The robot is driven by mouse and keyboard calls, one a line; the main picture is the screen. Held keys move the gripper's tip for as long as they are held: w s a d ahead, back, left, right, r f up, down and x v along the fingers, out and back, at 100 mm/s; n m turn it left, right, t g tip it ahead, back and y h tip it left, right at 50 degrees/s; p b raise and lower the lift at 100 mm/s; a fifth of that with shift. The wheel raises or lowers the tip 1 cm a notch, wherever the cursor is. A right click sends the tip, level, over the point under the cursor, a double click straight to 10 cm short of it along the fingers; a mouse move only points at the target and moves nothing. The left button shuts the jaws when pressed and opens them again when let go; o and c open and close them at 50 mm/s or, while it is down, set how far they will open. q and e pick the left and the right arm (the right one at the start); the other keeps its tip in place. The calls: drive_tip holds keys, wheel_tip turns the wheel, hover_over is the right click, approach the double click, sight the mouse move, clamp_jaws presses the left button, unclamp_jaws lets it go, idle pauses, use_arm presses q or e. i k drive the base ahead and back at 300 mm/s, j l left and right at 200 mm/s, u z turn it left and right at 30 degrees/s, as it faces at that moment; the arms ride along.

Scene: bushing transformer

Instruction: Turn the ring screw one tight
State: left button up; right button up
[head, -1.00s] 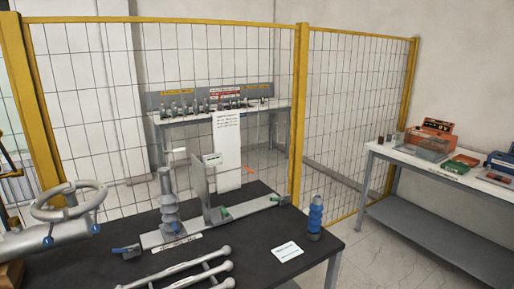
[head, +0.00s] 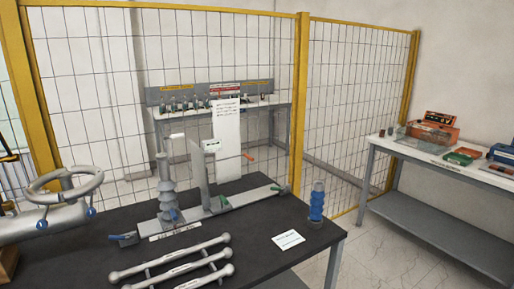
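A grey ribbed bushing (head: 166,190) stands upright on a long flat grey base (head: 240,199) on the dark table. Beside it stands an upright grey plate (head: 198,172) with a small label at its top. Small blue (head: 173,214) and green (head: 276,188) parts sit along the base, and a blue-and-grey part (head: 125,238) lies at its left end. I cannot tell which small part is ring screw one, nor how tight it is. Neither of my grippers is in view.
Grey bars (head: 172,264) lie at the dark table's front. A large ring wheel (head: 65,186) on a grey pipe stands at left. A white card (head: 288,239) lies at right. Yellow-framed mesh fence (head: 300,110) runs behind. A side table (head: 440,164) holds an orange box (head: 433,131).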

sight(42, 224)
drive_tip(key=u, duration=1.4)
